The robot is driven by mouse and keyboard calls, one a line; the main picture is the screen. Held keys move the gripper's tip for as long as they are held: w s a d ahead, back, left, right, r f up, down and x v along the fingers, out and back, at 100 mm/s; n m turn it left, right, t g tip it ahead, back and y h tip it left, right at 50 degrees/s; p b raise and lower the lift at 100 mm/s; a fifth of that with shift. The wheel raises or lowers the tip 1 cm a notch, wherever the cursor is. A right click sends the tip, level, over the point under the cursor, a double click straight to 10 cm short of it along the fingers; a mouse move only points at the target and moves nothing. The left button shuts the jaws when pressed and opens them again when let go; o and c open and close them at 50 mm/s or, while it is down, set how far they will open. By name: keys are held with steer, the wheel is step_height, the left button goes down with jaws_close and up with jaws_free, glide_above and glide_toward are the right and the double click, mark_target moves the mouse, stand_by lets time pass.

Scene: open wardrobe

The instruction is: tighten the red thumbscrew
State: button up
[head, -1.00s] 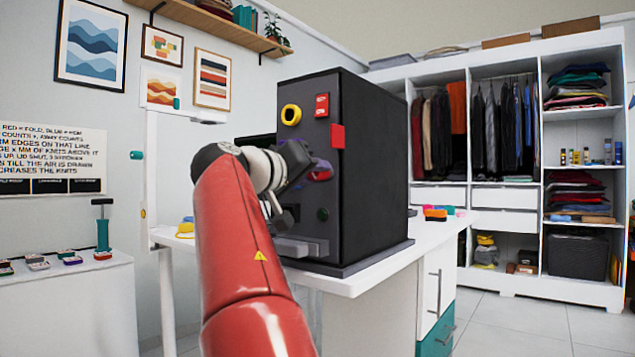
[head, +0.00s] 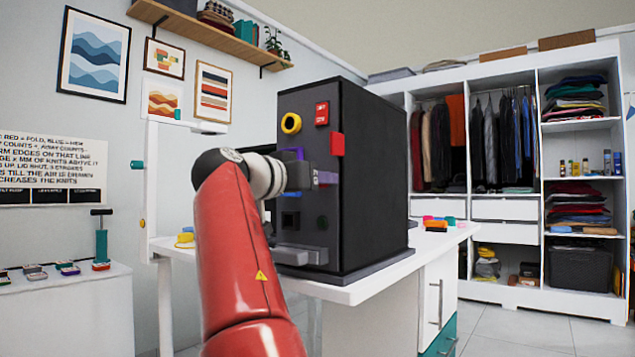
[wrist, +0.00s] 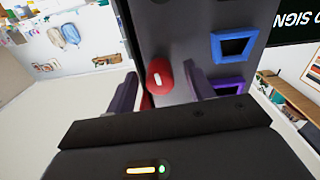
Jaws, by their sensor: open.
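The red thumbscrew (wrist: 159,76) shows in the wrist view as a round red knob with a white mark, on the dark front of the black cabinet (head: 372,180). My gripper (wrist: 162,82) is open, with one finger on each side of the knob. The left finger looks close to it; a wider gap shows on the right. I cannot tell whether either finger touches. In the head view my gripper (head: 325,178) is at the cabinet's front, and the thumbscrew is hidden behind it.
The front also carries a yellow ring (head: 291,123), a red switch (head: 321,113), a blue square socket (wrist: 235,45) and a purple one (wrist: 230,85). A red tab (head: 337,144) sticks out at the edge. The white table (head: 400,268) holds the cabinet.

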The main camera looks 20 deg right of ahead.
steer(key=shift+c, duration=0.4)
steer(key=n, duration=0.3)
steer(key=shift+r+p, duration=0.15)
steer(key=shift+p, duration=0.2)
steer(key=n+p, duration=0.1)
steer(key=n, duration=0.4)
steer(key=shift+n, duration=0.3)
steer(key=n+p, duration=0.2)
steer(key=n, duration=0.3)
steer(key=shift+r+n, duration=0.1)
steer(key=shift+n, duration=0.3)
steer(key=n, duration=0.2)
steer(key=shift+f+n, duration=0.2)
steer(key=shift+n, duration=0.2)
